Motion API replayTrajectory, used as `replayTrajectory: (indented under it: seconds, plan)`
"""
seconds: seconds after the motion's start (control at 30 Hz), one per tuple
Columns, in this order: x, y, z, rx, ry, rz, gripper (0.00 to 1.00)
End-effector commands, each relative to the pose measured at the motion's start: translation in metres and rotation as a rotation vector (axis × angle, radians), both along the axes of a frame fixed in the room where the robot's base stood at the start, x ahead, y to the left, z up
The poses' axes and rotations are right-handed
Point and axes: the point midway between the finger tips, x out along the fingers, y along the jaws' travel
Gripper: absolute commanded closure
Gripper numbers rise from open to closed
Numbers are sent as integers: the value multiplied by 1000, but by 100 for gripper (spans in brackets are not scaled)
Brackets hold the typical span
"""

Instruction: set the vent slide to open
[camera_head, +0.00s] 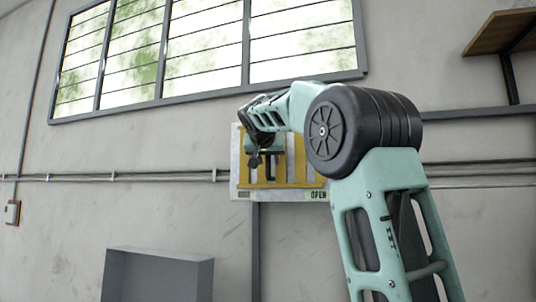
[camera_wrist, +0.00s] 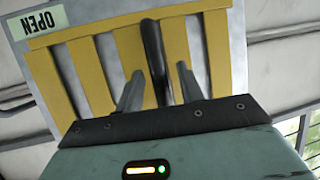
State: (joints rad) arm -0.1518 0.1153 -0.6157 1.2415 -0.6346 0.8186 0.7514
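The vent is a pale grey plate (camera_head: 236,160) on the wall with a yellow slotted slide (camera_head: 300,172) across it. A pale green OPEN label (camera_head: 318,195) sits at its lower right; it appears upside down at upper left in the wrist view (camera_wrist: 44,20). A dark upright handle (camera_wrist: 153,50) stands in front of the yellow bars in the wrist view. My gripper (camera_wrist: 158,72) has one finger on each side of this handle, with visible gaps. In the head view my gripper (camera_head: 262,160) is at the plate's left half, and my arm hides part of the vent.
A louvred window (camera_head: 205,50) is above the vent. A pipe (camera_head: 120,177) runs along the wall at vent height. A grey box (camera_head: 160,275) stands at lower left, and a wooden shelf (camera_head: 505,30) is at upper right.

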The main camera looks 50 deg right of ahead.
Motion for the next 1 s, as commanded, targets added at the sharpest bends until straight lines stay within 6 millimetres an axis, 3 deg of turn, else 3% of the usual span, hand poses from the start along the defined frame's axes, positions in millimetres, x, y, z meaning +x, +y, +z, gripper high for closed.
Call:
replayTrajectory:
  seconds: [0.3, 0.33, 0.47, 0.67, 1.0]
  plan:
    - [2, -2, -2, 0, 0, 1, 62]
    - [2, -2, -2, 0, 0, 1, 65]
    - [2, -2, -2, 0, 0, 1, 100]
    - [-1, -3, -2, 0, -2, 1, 100]
    - [-33, -16, -2, 0, -2, -2, 100]
